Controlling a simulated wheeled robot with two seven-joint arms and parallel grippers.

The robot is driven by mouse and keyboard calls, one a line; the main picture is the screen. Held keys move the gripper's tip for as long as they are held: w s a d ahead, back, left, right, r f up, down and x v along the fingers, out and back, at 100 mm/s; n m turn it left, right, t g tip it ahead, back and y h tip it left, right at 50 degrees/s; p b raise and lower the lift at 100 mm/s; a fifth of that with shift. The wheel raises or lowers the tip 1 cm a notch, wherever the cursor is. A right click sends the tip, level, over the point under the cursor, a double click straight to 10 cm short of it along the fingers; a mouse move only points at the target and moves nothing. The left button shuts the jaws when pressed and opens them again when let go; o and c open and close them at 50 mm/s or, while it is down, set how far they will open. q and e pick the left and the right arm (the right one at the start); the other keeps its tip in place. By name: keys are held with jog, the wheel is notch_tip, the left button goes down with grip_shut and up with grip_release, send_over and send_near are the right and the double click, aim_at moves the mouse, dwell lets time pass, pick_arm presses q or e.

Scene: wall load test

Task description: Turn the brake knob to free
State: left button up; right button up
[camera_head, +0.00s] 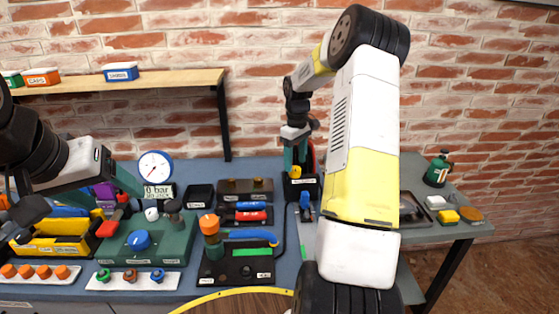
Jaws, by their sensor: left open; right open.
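A green box (150,248) on the bench bears a round blue knob (139,240), a red-handled lever (108,228) and a dark upright knob (174,208). The labels are too small to read, so I cannot tell which control is the brake knob or how it is set. My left gripper (103,188) is open and empty, above and behind the box's left part. My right gripper (295,163) is open, pointing down over a black holder (293,188) with a yellow part at the back of the bench. My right arm hides much of the bench to the right.
A pressure gauge (155,167) stands behind the box. A black base (237,265) with an orange-topped green part and a blue handle stands to its right. Yellow bins (62,240) crowd the left. A wooden shelf (170,79) hangs above. A green can (437,170) stands far right.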

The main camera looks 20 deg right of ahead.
aim_at(295, 169)
jog(key=shift+r, duration=2.5)
jog(key=shift+r, duration=0.1)
jog(key=s+a+r+m+t, duration=0.2)
jog(key=s+a+r+t, duration=0.1)
jog(key=s+a+r, duration=0.9)
jog(key=s+a+r+m+t+y, duration=0.1)
jog(key=s+a, duration=0.1)
jog(key=s, duration=0.7)
jog(key=s+a+m+t+y, duration=0.1)
jog(key=s+a+m+t, duration=0.1)
jog(key=s, duration=0.7)
jog(key=shift+s+a+r+m, duration=0.2)
jog(key=shift+a+r+m, duration=0.1)
jog(key=shift+r, duration=0.1)
